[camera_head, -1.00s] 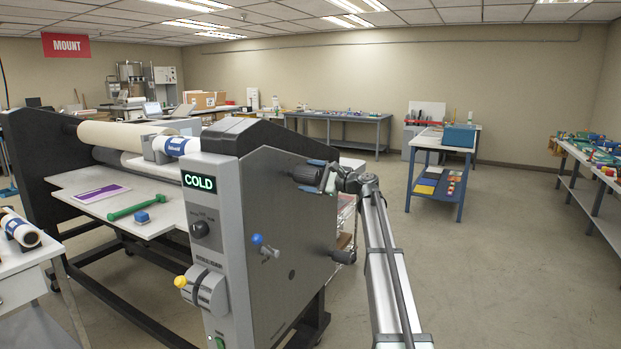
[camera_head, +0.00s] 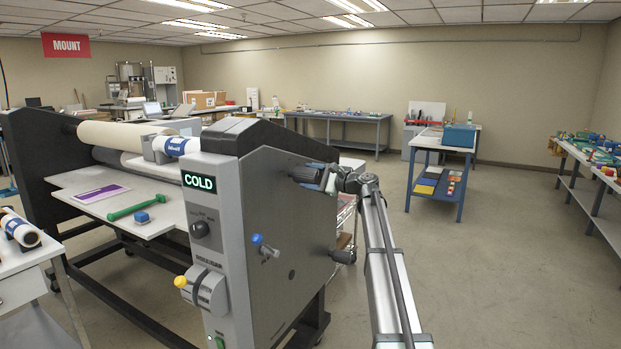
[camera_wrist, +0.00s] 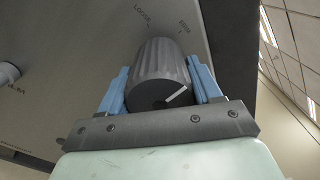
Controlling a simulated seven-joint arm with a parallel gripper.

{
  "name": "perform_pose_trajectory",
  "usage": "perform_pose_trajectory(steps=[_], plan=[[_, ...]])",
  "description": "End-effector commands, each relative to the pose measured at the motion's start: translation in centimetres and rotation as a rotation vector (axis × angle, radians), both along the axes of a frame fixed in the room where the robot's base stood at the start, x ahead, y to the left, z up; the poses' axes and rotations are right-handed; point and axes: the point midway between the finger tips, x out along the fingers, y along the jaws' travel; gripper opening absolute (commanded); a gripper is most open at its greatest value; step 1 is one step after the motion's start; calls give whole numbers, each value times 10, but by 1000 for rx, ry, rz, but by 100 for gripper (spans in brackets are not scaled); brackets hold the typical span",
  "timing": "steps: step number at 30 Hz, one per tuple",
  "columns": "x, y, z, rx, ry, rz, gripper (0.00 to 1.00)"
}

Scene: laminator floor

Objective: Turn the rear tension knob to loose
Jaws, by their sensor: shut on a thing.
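The tension knob (camera_wrist: 158,75) is a dark, ridged cylinder with a white pointer line on its end face. It sticks out from the grey side panel (camera_wrist: 60,65) of the laminator. Its white line slants toward the upper right in the wrist view. The words LOOSE and FIRM are printed on the panel above it, FIRM to the right of LOOSE. My gripper (camera_wrist: 159,68) has one blue finger on each side of the knob and is shut on it. In the head view my gripper (camera_head: 320,177) is at the upper side panel, and the knob (camera_head: 303,174) is partly hidden.
A second dark knob (camera_head: 343,256) sits lower on the side panel. A blue-tipped lever (camera_head: 258,240) and a yellow-tipped lever (camera_head: 181,282) stick out nearby. The display (camera_head: 200,183) reads COLD. A green tool (camera_head: 133,209) lies on the feed table. Floor to the right is open.

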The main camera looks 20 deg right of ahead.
Motion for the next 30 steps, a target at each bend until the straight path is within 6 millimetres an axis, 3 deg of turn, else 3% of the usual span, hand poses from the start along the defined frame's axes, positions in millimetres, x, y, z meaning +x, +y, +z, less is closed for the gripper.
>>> perform_pose_trajectory(steps=[30], plan=[[0,1,0,-610,-612,4,33]])
